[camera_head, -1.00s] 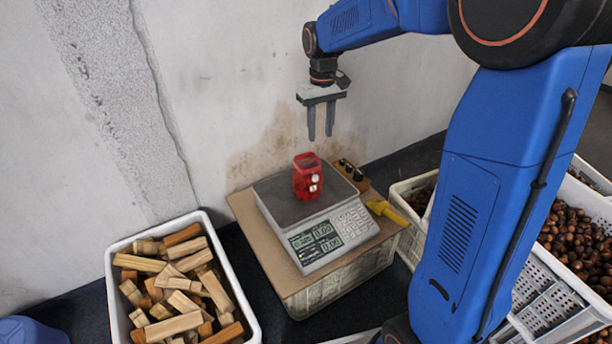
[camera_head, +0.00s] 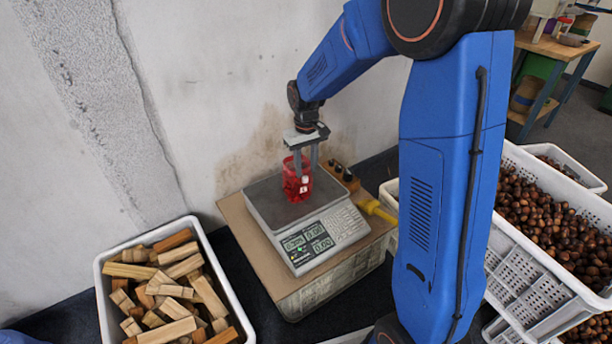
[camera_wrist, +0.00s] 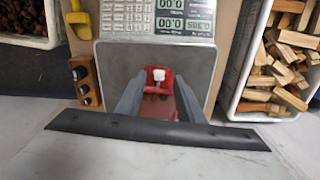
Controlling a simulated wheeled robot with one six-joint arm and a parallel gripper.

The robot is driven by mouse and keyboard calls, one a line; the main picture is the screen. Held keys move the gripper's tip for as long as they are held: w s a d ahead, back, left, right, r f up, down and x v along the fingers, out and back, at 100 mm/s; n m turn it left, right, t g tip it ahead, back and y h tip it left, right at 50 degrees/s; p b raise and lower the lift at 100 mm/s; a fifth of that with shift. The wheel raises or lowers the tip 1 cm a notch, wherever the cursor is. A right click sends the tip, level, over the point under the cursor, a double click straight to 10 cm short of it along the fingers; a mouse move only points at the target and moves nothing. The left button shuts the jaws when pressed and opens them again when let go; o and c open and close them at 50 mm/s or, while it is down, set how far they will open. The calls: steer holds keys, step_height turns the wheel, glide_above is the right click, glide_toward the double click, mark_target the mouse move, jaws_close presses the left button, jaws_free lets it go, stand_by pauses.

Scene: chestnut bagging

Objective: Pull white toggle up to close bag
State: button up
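The red bag (camera_head: 292,188) stands upright on the pan of the scale (camera_head: 270,208). The white toggle (camera_head: 304,179) shows as a small white spot on the bag's front. In the wrist view the toggle (camera_wrist: 157,74) sits at the far side of the bag (camera_wrist: 160,107), with brown contents visible inside. My gripper (camera_head: 306,172) is low over the bag, pointing down. In the wrist view its fingers (camera_wrist: 160,92) are apart, one on each side of the bag. I see nothing held. Whether a finger touches the bag I cannot tell.
A white crate of wood pieces (camera_head: 100,280) stands left. A white crate of chestnuts (camera_head: 528,262) stands right. The wall is close behind.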

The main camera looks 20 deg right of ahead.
mark_target(306, 178)
steer(key=shift+f, duration=1.85)
jaws_close()
